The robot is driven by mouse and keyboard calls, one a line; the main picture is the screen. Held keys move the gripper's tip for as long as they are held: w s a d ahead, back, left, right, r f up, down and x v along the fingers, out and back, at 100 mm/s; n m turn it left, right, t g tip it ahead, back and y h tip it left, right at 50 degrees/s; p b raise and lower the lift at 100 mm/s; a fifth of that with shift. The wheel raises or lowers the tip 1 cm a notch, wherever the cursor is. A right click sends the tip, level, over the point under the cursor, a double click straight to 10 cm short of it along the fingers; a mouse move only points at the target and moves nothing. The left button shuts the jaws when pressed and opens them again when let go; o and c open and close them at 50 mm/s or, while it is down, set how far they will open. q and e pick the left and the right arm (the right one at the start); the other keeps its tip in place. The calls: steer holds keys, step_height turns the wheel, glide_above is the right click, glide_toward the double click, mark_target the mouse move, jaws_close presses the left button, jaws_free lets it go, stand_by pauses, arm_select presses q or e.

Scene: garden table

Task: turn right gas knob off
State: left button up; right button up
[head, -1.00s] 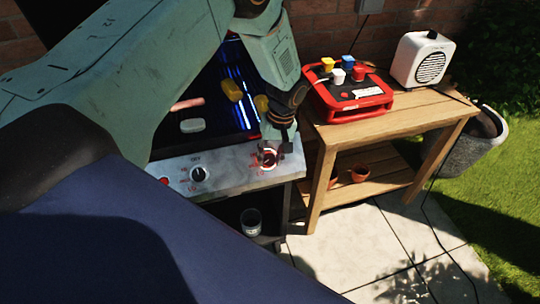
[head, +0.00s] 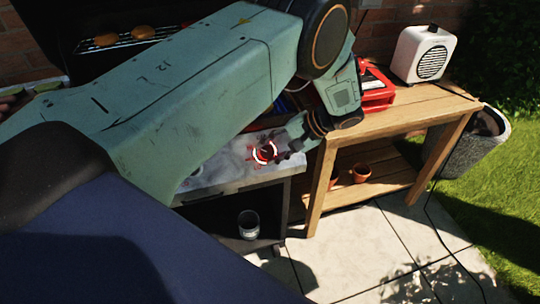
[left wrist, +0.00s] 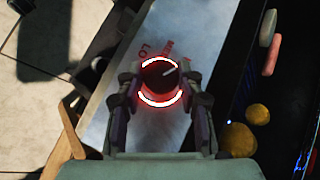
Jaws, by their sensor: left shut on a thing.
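The right gas knob (head: 264,153) is on the front panel of the grill (head: 233,166), ringed by white arcs with a red glow. In the left wrist view the knob (left wrist: 160,75) is dark and round with a pale pointer line aimed up and to the right. The letters LO show beside it. My left gripper (head: 278,151) reaches it from the right in the head view. In the left wrist view its fingers (left wrist: 160,88) stand on both sides of the knob, shut on it. My arm hides the left knob. My right gripper is out of view.
Food (head: 141,32) lies on a rack at the upper left.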

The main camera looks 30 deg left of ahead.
arm_select(q)
steer(key=m+y+b, duration=0.1)
steer(key=m, duration=0.1)
steer(key=m+t+y+b, duration=0.1)
steer(key=m+y+b, duration=0.1)
steer(key=shift+w+d+f, duration=0.1)
steer(key=shift+d+f, duration=0.05)
steer(key=shift+d, duration=0.05)
steer(key=shift+m+t+y+b, duration=0.65)
steer(key=shift+m+y, duration=0.15)
steer(key=shift+m, duration=0.45)
steer(key=shift+m+t+y+b, duration=0.65)
steer(key=shift+m+y, duration=0.15)
steer(key=shift+m, duration=0.45)
steer(key=shift+s, duration=0.2)
steer(key=o, duration=1.2)
steer(key=shift+f, duration=0.1)
